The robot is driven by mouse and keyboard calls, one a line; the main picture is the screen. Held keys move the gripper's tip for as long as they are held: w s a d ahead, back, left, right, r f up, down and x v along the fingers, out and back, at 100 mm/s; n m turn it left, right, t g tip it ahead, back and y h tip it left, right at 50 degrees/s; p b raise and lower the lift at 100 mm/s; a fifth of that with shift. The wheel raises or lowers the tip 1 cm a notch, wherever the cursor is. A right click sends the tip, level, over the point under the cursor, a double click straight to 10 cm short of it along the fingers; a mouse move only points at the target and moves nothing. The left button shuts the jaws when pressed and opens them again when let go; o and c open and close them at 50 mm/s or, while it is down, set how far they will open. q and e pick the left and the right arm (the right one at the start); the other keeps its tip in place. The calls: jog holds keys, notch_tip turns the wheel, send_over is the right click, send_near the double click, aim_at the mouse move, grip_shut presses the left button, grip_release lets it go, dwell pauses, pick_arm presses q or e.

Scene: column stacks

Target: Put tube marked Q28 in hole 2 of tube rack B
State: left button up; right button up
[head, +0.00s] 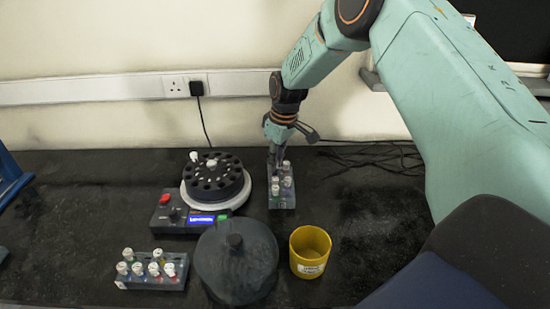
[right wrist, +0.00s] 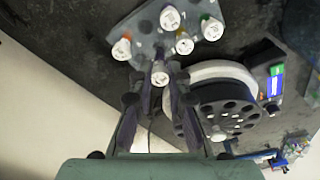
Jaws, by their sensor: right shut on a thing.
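My right gripper (head: 276,160) points down at the far end of a small clear tube rack (head: 283,203) holding several white-capped tubes. In the right wrist view its fingers (right wrist: 160,90) are shut on a white-capped tube (right wrist: 160,79), at the edge of this rack (right wrist: 150,45). I cannot tell whether that tube's lower end is in a hole. A second rack (head: 150,284) with several capped tubes stands at the front left. The cap marks and rack letters are too small to read. My left gripper is not in view.
A centrifuge (head: 170,222) with a dark open rotor (head: 213,182) stands left of the far rack, with a few tubes in it. A dark round lid (head: 235,270) and a yellow cup (head: 310,253) stand in front. Cables (head: 375,155) lie behind right. The bench's right middle is clear.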

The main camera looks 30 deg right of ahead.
jog(key=shift+f, duration=0.45)
dwell(0.8)
jog(key=shift+f+b, duration=0.75)
jog(key=shift+f, duration=0.35)
jog(key=o, duration=0.8)
jog(key=o, duration=0.3)
jog(key=shift+r, duration=0.15)
dwell(0.3)
jog(key=shift+r+p, duration=2.75)
jog(key=shift+r, duration=0.15)
